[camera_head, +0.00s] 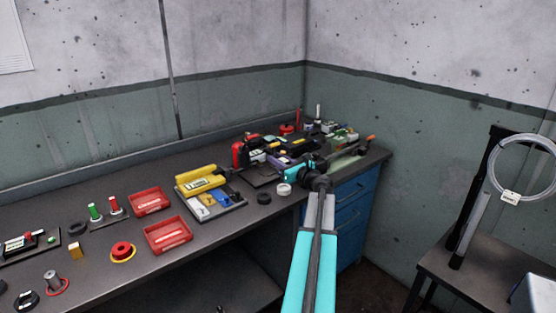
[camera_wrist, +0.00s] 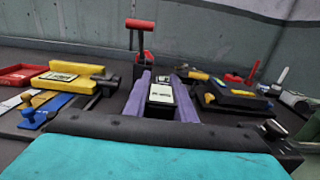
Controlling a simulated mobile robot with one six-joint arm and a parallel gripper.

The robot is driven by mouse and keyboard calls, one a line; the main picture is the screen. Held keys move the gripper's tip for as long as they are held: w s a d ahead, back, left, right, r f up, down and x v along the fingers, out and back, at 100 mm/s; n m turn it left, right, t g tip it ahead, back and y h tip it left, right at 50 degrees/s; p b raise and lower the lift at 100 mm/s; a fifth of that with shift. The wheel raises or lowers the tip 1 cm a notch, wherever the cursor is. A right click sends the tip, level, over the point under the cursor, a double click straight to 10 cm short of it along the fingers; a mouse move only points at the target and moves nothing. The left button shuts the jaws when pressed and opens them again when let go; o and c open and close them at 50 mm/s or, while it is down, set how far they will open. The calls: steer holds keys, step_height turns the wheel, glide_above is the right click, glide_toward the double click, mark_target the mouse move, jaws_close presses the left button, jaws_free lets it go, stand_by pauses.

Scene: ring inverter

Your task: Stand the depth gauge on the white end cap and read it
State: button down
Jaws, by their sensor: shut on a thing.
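The white end cap (camera_head: 284,189) lies on the bench near its front edge, in the head view. My gripper (camera_head: 268,159) is above the bench, beyond and a little left of the cap. Its purple fingers (camera_wrist: 162,80) are shut on a dark block with a pale display, seemingly the depth gauge (camera_wrist: 160,96). The gauge is apart from the cap. Its lower part is hidden, and its display is too small to read. The cap does not show in the wrist view.
A black ring (camera_head: 264,198) lies left of the cap. A tray with a yellow meter (camera_head: 204,180) and red bins (camera_head: 167,234) stand further left. A red T-handled tool (camera_wrist: 140,38) stands beyond my fingers. Several tools crowd the back corner.

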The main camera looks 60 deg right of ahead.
steer(key=shift+f, duration=0.2)
steer(key=shift+s+f+b, duration=0.1)
steer(key=shift+f+b, duration=1.75)
steer(key=shift+f, duration=0.55)
steer(key=shift+f, duration=0.95)
stand_by(2.5)
steer(key=c, duration=1.4)
jaws_free()
steer(key=shift+s, duration=0.1)
steer(key=b+v, duration=0.1)
steer(key=v, duration=1.2)
steer(key=shift+s+b, duration=0.3)
steer(key=shift+b, duration=0.05)
steer(key=shift+a+r, duration=0.1)
steer(key=shift+a, duration=0.05)
